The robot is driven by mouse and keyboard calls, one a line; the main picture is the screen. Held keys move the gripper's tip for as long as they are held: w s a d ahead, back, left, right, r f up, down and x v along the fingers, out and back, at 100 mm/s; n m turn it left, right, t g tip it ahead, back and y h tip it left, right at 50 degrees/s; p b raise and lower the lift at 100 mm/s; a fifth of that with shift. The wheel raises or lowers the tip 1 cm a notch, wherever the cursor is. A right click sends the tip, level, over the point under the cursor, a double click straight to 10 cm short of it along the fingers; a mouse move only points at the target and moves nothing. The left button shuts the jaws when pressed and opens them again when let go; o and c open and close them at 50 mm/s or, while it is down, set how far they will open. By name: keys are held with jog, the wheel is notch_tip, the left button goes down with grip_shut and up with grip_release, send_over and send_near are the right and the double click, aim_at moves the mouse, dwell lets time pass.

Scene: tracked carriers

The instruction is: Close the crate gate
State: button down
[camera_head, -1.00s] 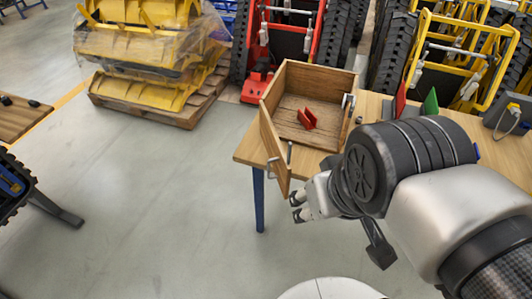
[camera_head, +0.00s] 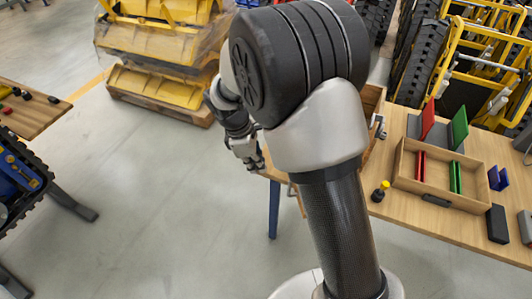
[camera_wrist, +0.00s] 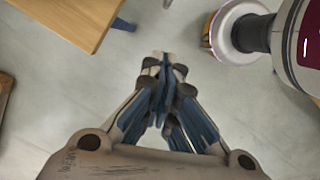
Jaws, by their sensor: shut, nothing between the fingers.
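The wooden crate (camera_head: 372,98) stands on the wooden table (camera_head: 400,217), but my arm hides most of it in the head view. Only its right part shows. A small piece of the gate (camera_head: 300,206) shows at the left of my arm, near the table's front edge; how far it stands open cannot be told now. My gripper (camera_head: 256,162) is left of the crate, out over the floor by the table's left end. In the wrist view my gripper (camera_wrist: 165,64) is shut and empty, with bare floor beyond its fingertips.
A tray (camera_head: 440,198) with red and green pieces stands on the table to the right. A yellow-topped black object (camera_head: 380,191) is near it. Yellow parts on a pallet (camera_head: 160,105) stand at the back left. The floor at left centre is clear.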

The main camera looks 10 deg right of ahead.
jog(key=s+d+f+b, duration=0.1)
jog(key=d+f+b, duration=0.3)
jog(key=f, duration=0.6)
jog(key=shift+d+f+b, duration=0.25)
jog(key=shift+d+b, duration=0.1)
jog(key=shift+d, duration=0.7)
jog(key=shift+s, duration=0.15)
